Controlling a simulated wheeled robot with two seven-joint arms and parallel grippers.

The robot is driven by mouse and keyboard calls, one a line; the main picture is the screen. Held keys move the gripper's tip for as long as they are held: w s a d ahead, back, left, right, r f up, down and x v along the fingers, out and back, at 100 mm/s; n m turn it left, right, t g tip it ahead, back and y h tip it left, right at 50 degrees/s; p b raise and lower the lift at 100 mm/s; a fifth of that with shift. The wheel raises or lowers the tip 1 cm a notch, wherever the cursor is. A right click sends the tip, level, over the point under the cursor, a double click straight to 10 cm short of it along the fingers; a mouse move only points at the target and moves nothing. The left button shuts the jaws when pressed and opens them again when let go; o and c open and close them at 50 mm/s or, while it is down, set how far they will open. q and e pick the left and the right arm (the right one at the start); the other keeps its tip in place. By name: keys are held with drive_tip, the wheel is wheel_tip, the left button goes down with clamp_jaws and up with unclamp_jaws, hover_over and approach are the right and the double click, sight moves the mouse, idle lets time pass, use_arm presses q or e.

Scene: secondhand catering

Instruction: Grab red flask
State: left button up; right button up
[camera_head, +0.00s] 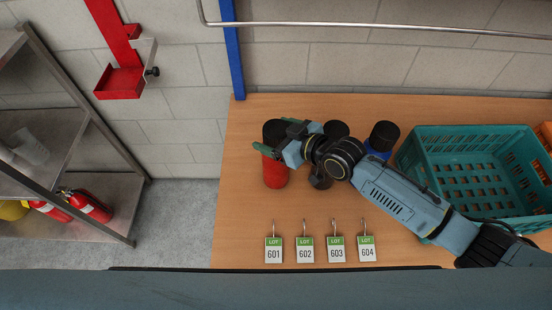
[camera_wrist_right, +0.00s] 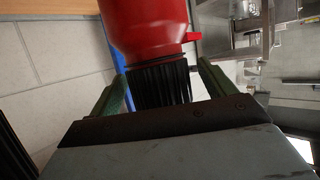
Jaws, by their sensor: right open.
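The red flask (camera_head: 275,173) stands upright near the left end of the wooden table, with a black cap (camera_head: 274,130) on top. My right gripper (camera_head: 271,137) is open at the cap, coming from the right, with one green finger on either side. In the right wrist view the ribbed black cap (camera_wrist_right: 162,85) lies between the two open fingers, and the red flask body (camera_wrist_right: 148,25) is beyond them. I cannot tell whether a finger touches the cap. My left gripper is not in view.
A dark flask (camera_head: 320,180) is partly hidden under my right arm. A blue flask with a black cap (camera_head: 384,136) stands right of it. A teal crate (camera_head: 419,180) is further right. Several lot tags (camera_head: 305,250) lie along the table's front.

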drive_tip(key=c, duration=1.7)
drive_tip(key=shift+r, duration=0.15)
